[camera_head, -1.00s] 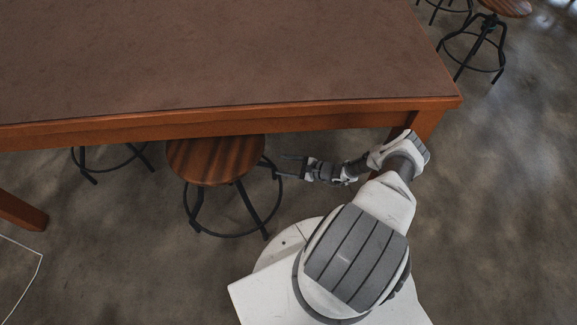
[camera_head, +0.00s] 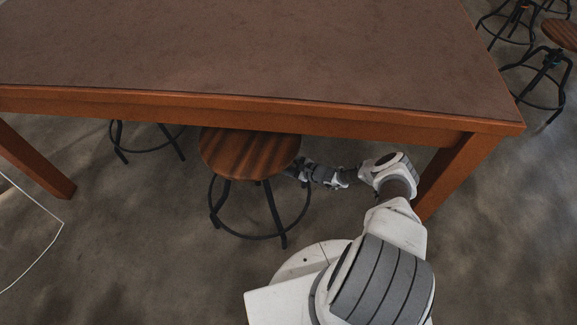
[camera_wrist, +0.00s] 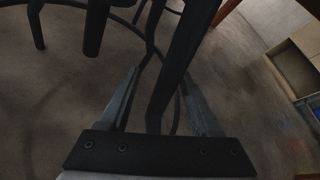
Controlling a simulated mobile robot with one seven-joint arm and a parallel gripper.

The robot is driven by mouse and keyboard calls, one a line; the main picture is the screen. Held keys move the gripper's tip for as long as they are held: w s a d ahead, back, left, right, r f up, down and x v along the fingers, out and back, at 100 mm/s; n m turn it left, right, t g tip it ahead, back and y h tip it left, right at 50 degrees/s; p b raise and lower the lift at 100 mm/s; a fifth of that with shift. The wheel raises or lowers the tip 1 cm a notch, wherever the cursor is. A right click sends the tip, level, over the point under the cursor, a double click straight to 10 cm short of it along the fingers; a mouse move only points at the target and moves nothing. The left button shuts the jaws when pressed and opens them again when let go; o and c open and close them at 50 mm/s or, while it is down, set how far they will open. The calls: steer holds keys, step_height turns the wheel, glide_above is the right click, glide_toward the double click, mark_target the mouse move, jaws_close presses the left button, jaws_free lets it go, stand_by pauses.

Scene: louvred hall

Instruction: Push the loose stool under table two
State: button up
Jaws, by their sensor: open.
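The loose stool (camera_head: 250,152) has a round striped wooden seat and dark metal legs with a foot ring. It stands upright at the front edge of table two (camera_head: 260,60), a brown-topped table with an orange-brown frame. The table edge covers only the back rim of the seat; most of it is outside. My gripper (camera_wrist: 160,80) is open low beside the stool, with a dark stool leg (camera_wrist: 185,55) showing between its fingers. I cannot tell whether they touch. In the head view the fingertips are hidden at the seat's right side.
Another stool (camera_head: 147,150) is partly hidden under the table to the left. Table legs stand at the right (camera_head: 450,178) and left (camera_head: 40,165). More stools (camera_head: 540,85) are at the upper right. In the wrist view a box (camera_wrist: 293,68) is at the right. Floor in front is clear.

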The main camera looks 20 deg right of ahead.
jaws_close()
stand_by(0.3)
stand_by(1.2)
